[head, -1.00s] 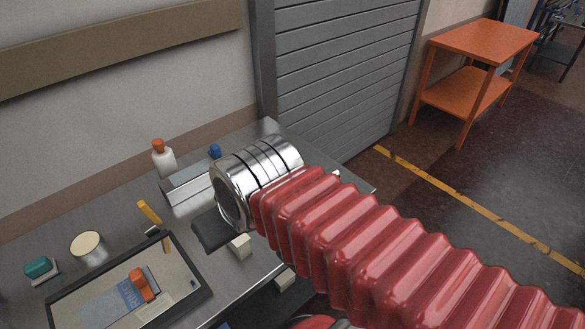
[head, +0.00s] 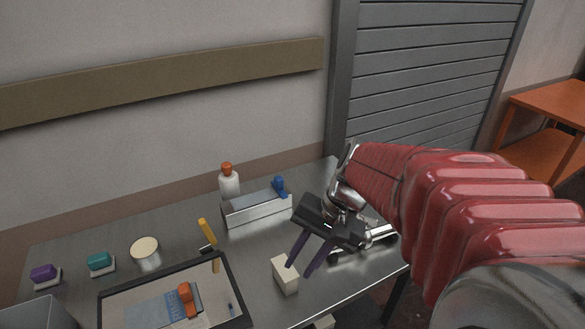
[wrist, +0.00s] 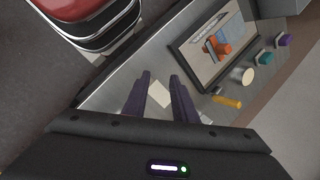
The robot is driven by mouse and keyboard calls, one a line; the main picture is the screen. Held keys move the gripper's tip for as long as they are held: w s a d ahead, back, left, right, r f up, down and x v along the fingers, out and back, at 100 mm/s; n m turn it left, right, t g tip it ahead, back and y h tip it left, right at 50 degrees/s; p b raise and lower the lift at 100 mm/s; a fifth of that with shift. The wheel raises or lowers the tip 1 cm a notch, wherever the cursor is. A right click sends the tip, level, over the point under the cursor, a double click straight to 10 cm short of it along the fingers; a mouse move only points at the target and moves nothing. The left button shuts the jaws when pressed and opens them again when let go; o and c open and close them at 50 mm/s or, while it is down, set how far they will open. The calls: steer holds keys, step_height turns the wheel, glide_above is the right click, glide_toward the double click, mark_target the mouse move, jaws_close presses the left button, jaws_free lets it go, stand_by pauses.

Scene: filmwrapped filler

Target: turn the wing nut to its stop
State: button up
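A blue piece (head: 280,187) on the right end of a silver metal box (head: 257,209) looks like the wing nut, but it is too small to be sure of its shape or angle. It is not clearly seen in the wrist view. My gripper (head: 299,268) is to the right of and in front of the box, pointing down towards the bench. Its two dark purple fingers are apart with nothing held between them; they also show apart in the wrist view (wrist: 158,82).
A white block (head: 285,275) stands on the bench close to my fingertips. A dark-framed panel (head: 243,300) with an orange piece (head: 186,293) lies at the front. A white bottle (head: 229,182), yellow-handled item (head: 207,232), round tin (head: 145,254), teal piece (head: 100,261) and purple piece (head: 44,273) stand around.

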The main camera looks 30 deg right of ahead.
steer(key=w+d+f+m+t+y, duration=0.1)
steer(key=w+d+f+m+y, duration=0.25)
steer(key=d+m, duration=0.25)
steer(key=m+t+y, duration=0.1)
steer(key=m+t, duration=1.2)
steer(key=m, duration=0.2)
glide_toward(366, 220)
steer(key=shift+w+d+r, duration=0.1)
steer(key=shift+w+d, duration=0.05)
steer(key=shift+d, duration=0.1)
steer(key=x, duration=1.3)
steer(key=shift+w+a, duration=0.25)
steer(key=shift+a, duration=0.05)
steer(key=shift+r, duration=0.15)
steer(key=shift+c, duration=0.3)
